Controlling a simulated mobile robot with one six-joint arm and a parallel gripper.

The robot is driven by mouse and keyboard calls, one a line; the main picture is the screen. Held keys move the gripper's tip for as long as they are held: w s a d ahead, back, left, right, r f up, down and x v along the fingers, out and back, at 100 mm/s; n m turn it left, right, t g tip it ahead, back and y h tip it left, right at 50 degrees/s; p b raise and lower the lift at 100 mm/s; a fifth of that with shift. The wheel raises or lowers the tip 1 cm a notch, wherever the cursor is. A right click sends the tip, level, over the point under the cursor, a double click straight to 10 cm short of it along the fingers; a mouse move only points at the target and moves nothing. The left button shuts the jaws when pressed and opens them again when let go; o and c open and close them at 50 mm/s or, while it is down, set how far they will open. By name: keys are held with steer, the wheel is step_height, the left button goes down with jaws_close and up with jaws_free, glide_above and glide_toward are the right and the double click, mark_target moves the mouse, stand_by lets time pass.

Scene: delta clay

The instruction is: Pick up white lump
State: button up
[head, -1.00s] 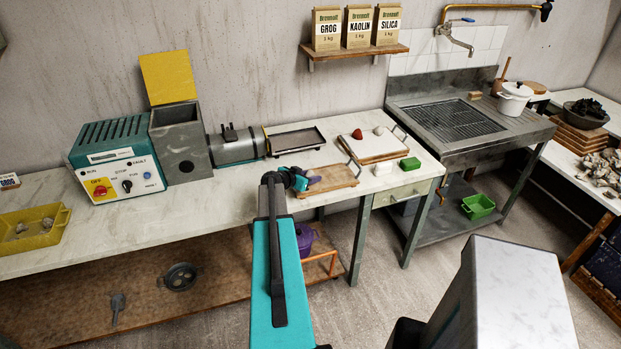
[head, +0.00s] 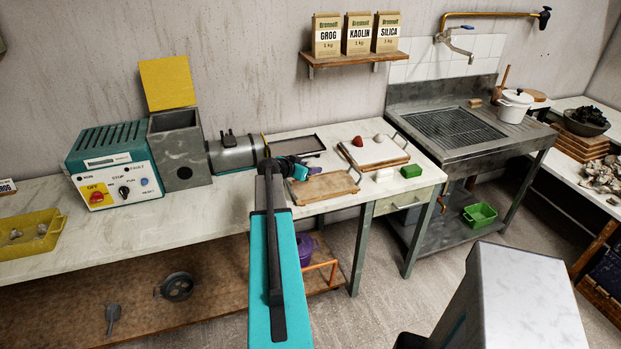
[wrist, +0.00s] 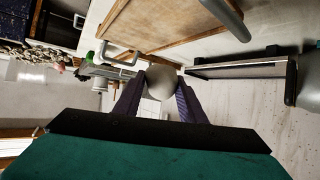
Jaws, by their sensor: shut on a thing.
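My gripper (head: 302,170) is above the bench, by the left end of the wooden board. In the wrist view its two purple fingers (wrist: 158,100) are shut on a rounded off-white lump (wrist: 161,80). The held lump cannot be made out in the head view. Another whitish lump (head: 379,138) lies on the white-topped board (head: 378,155) at the back right, beside a red lump (head: 357,141).
The wooden board (head: 328,187) lies near the bench's front edge. A white block (head: 384,175) and a green block (head: 411,171) sit to its right. A dark-rimmed tray (head: 296,145) and a metal cylinder (head: 236,152) stand behind and left.

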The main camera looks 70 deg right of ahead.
steer(key=shift+r, duration=1.25)
steer(key=w+a+r+n+t+b, duration=0.1)
steer(key=w+a+r+n+t, duration=0.15)
steer(key=w+a, duration=0.65)
steer(key=w+a+r+n+t, duration=0.1)
steer(key=w+a+n+t, duration=0.35)
steer(key=w, duration=0.75)
steer(key=w+a+r+n+t+b, duration=0.1)
steer(key=w+a+r, duration=0.1)
steer(key=w+a, duration=0.75)
steer(key=w+a+r+n+t+y+b, duration=0.1)
steer(key=w+a+r+n+t+y, duration=0.15)
steer(key=w+a, duration=0.65)
steer(key=w+a+r+n+t+y, duration=0.1)
steer(key=w+a+r+n+t, duration=0.3)
steer(key=a, duration=0.8)
steer(key=w+a+r+n+y, duration=0.2)
steer(key=a, duration=1)
steer(key=w+a+r+n+t+y+b, duration=0.1)
steer(key=w+a+r+n+y, duration=0.1)
steer(key=a, duration=1)
steer(key=w+a+r+n+y, duration=0.2)
steer(key=a+n+y, duration=0.1)
steer(key=a, duration=0.9)
steer(key=shift+a+y, duration=0.2)
steer(key=shift+y, duration=0.35)
steer(key=shift+s, duration=0.15)
